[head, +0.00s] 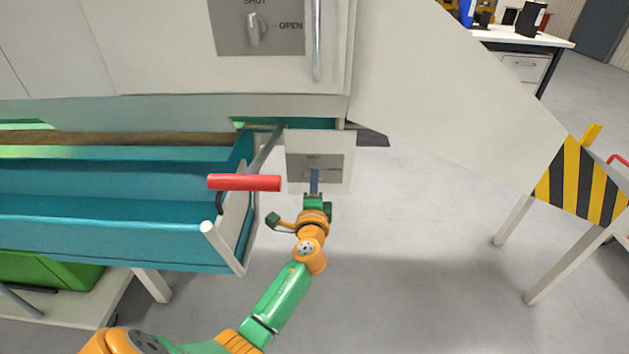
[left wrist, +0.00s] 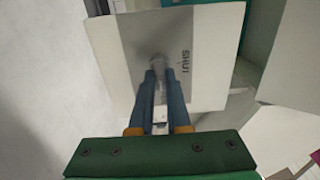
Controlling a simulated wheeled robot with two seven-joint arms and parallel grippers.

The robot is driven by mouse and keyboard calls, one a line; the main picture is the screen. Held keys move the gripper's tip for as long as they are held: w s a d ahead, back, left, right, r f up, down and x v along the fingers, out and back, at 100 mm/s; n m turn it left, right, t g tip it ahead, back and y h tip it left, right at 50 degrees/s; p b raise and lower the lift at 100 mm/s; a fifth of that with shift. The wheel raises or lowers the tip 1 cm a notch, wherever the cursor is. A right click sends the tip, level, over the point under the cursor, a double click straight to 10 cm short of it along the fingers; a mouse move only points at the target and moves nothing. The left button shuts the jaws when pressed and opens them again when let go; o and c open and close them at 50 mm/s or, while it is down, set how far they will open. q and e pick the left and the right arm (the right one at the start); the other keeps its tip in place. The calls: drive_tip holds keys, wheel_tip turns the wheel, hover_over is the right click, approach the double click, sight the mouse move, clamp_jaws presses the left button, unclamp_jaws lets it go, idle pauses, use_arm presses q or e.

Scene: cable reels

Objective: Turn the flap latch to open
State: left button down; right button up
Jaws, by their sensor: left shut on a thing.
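The flap (head: 343,180) is a small pale panel below the cabinet body, with a grey latch plate (head: 328,161) on it. My left gripper (head: 314,176) reaches up to it from below, its blue fingers at the plate. In the left wrist view the blue fingers (left wrist: 158,78) are shut on the grey latch knob (left wrist: 157,60), in front of the plate (left wrist: 195,70) marked SHUT. The fingers hide much of the knob, and its exact angle is hard to tell. My right gripper is out of view.
A second knob (head: 254,28) marked SHUT and OPEN sits on the cabinet door above. Left of my arm, a teal tray (head: 100,235) has a red handle (head: 244,182) sticking out close to my gripper. A striped support (head: 580,185) stands at right; floor between is clear.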

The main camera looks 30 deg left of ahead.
use_arm(q)
drive_tip(key=shift+f, duration=0.1)
idle(0.3)
drive_tip(key=c, duration=0.9)
unclamp_jaws()
drive_tip(key=shift+s, duration=0.15)
drive_tip(key=v, duration=0.7)
drive_tip(key=shift+p, duration=0.35)
